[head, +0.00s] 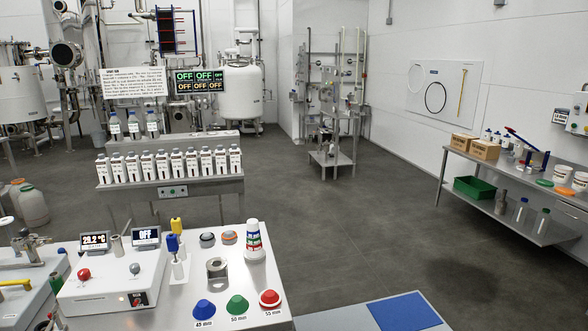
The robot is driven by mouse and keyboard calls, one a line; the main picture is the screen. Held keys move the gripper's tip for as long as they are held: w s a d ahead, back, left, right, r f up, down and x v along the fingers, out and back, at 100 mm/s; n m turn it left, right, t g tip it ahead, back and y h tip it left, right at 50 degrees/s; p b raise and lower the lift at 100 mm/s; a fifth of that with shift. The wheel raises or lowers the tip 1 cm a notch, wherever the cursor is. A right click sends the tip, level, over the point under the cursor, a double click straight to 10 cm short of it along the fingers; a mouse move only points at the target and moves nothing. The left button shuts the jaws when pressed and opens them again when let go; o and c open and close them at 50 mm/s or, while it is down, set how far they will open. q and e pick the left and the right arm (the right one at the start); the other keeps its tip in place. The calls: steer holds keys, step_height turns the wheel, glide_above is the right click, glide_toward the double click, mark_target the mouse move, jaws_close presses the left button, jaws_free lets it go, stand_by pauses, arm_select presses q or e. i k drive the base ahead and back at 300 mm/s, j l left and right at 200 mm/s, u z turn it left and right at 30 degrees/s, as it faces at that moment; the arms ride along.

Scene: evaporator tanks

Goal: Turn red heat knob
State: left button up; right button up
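A red knob (83,274) sits on the sloped top of a white box-shaped heating unit (100,298) at the bottom left of the head view. A grey knob (134,268) is to its right on the same unit. Behind the unit, one small display (95,240) reads about 29.2 °C and another display (146,237) reads OFF. Neither of my grippers can be made out in this view.
Metal fittings and a yellow handle (16,284) stand left of the unit. Open floor lies right.

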mark_target(83, 274)
steer(key=u, duration=1.3)
